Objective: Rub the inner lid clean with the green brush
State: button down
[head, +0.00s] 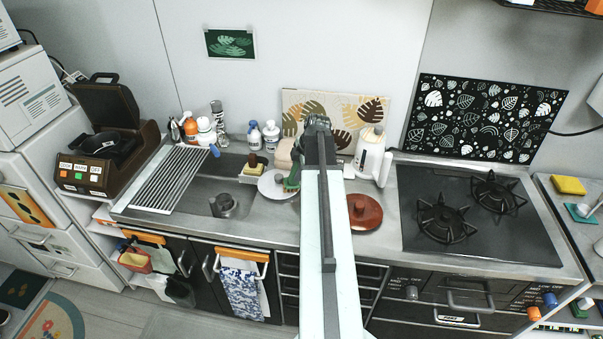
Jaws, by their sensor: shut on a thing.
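A pale round disc, which looks like the inner lid (274,187), lies at the right edge of the sink. The green brush (291,183) shows as a small green shape at the disc's right side, just left of my arm. My gripper (296,168) is shut on the green brush, low over the disc's right part. My own arm hides much of the gripper and of the brush. I cannot tell whether the bristles touch the disc.
A brown cooker (100,145) stands open at the left. A drying rack (172,178) lies across the sink's left side.

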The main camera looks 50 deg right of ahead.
jog(key=shift+r, duration=0.15)
jog(key=shift+s, duration=0.1)
jog(key=s, duration=0.1)
jog(key=s+a, duration=0.1)
jog(key=s, duration=0.1)
jog(key=shift+s+a, duration=0.25)
jog(key=shift+a, duration=0.15)
notch_tip(320, 180, up, 6)
jog(key=p, duration=0.6)
notch_tip(320, 180, up, 3)
jog(key=p, duration=0.3)
